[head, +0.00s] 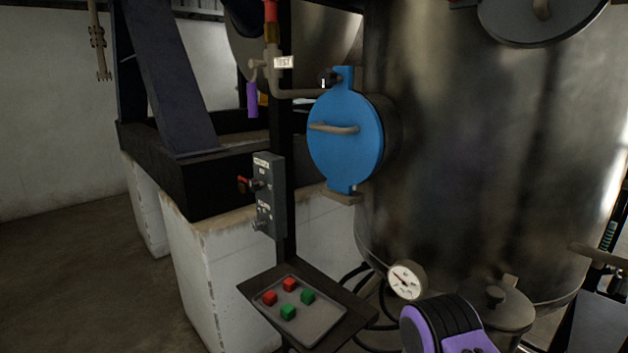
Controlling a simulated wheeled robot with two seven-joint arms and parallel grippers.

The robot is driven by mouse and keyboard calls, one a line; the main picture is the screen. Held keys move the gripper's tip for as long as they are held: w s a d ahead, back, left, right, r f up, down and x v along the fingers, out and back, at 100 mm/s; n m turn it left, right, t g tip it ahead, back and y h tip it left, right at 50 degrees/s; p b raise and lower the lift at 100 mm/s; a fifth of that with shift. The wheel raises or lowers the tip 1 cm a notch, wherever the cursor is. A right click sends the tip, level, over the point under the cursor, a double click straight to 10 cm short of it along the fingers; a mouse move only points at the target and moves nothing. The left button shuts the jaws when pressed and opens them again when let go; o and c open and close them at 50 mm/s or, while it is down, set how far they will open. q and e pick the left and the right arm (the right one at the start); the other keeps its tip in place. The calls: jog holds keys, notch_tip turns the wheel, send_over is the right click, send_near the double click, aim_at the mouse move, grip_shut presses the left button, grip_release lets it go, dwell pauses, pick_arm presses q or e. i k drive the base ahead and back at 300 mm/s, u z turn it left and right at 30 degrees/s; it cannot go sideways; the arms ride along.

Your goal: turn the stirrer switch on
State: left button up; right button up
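A grey control box (268,196) is fixed to a dark upright post left of the big steel tank. It carries two controls, one above the other, each with small lettering that is too small to read surely. The upper control (246,184) has a red part and sticks out to the left. The lower control (260,225) is a small dark grey knob or lever. I cannot tell which one is the stirrer switch, or its setting. Neither of my grippers shows. A purple and black part at the bottom right seems to be my arm, with no fingers visible.
A tray (326,328) with red and green cubes sits on a shelf below the box. A blue round hatch (345,140) with a handle is on the tank (480,150). A dial gauge (406,280) and a lidded pot (497,303) stand low right. Floor at left is clear.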

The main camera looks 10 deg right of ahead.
aim_at(254, 186)
jog(key=z, duration=0.55)
jog(key=k, duration=1.15)
jog(key=u, duration=0.45)
jog(key=i, duration=1.85)
jog(key=z, duration=0.7)
